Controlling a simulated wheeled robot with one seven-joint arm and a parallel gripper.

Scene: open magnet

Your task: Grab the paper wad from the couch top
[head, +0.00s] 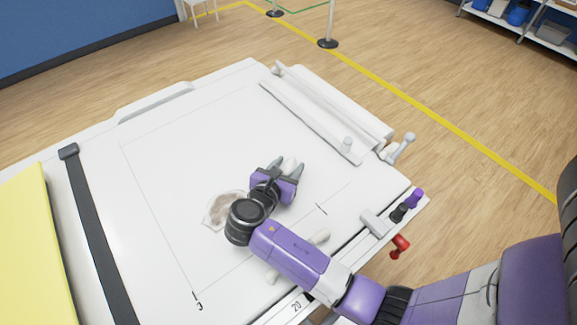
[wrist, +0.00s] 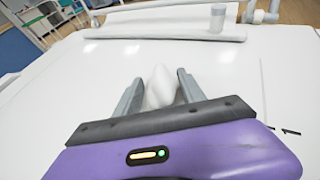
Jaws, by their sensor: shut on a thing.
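The white paper wad (wrist: 160,86) is between the two grey fingers of my gripper (wrist: 158,88) in the wrist view, its pointed top showing. In the head view, the wad (head: 289,164) shows as a small pale shape between the fingertips. My gripper (head: 288,166) is shut on it over the white couch top (head: 170,165). I cannot tell whether the wad still touches the surface. Its lower part is hidden by the gripper body in the wrist view.
A flat, crumpled, translucent piece with a brownish middle (head: 222,209) lies left of my wrist. A white rail (head: 315,120) runs along the far right side. A dark strap (head: 95,230) and yellow pad (head: 35,245) are at left. The top's far middle is clear.

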